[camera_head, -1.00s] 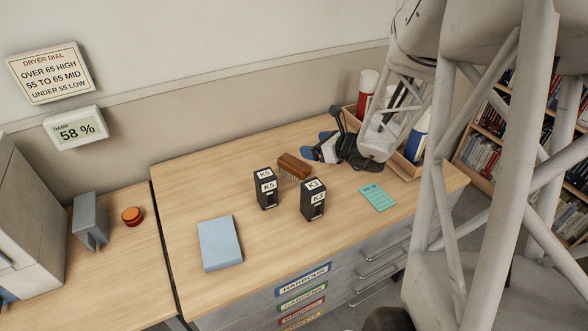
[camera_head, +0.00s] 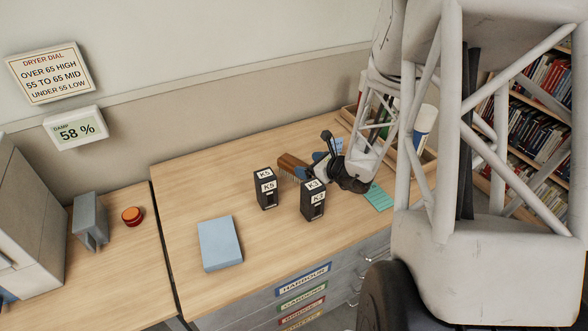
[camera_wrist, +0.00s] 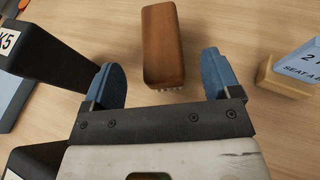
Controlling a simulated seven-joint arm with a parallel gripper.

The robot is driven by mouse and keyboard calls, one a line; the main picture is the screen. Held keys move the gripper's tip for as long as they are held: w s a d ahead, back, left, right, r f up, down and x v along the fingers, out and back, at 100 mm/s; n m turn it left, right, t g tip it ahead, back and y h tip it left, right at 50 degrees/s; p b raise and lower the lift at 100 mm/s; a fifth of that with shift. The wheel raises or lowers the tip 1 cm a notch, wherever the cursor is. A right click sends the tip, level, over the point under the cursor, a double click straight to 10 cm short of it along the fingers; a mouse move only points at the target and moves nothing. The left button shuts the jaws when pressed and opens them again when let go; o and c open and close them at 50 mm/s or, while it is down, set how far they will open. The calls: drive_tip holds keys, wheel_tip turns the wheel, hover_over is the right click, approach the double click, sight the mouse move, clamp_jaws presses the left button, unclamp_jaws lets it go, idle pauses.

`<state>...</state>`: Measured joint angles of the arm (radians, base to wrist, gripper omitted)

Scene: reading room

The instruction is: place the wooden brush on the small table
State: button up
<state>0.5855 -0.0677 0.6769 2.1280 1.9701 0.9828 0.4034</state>
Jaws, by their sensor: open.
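The wooden brush (camera_head: 292,163) lies bristles down on the desk, behind the two black boxes. In the wrist view its brown back (camera_wrist: 162,42) is ahead of my gripper, with a few pale bristle tips at its near end. My gripper (camera_head: 311,166) is open and empty, just right of the brush in the head view. In the wrist view its blue fingers (camera_wrist: 162,78) are spread wide, one to each side of the brush's near end. I cannot tell any contact.
Black boxes marked K5 (camera_head: 267,192) and K3 (camera_head: 313,205) stand close to the gripper. A small sign on a wooden base (camera_wrist: 285,80) is right of it. A blue book (camera_head: 219,244) lies front left. A lower-left surface (camera_head: 130,260) holds an orange button (camera_head: 132,216).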

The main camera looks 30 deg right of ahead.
sight(293, 161)
drive_tip(key=shift+w+a+f, duration=0.1)
drive_tip(key=shift+w, duration=0.1)
idle(0.3)
drive_tip(key=shift+x, duration=2.4)
drive_tip(key=c, duration=1.1)
drive_tip(key=shift+c, duration=0.2)
wheel_tip(293, 161, up, 10)
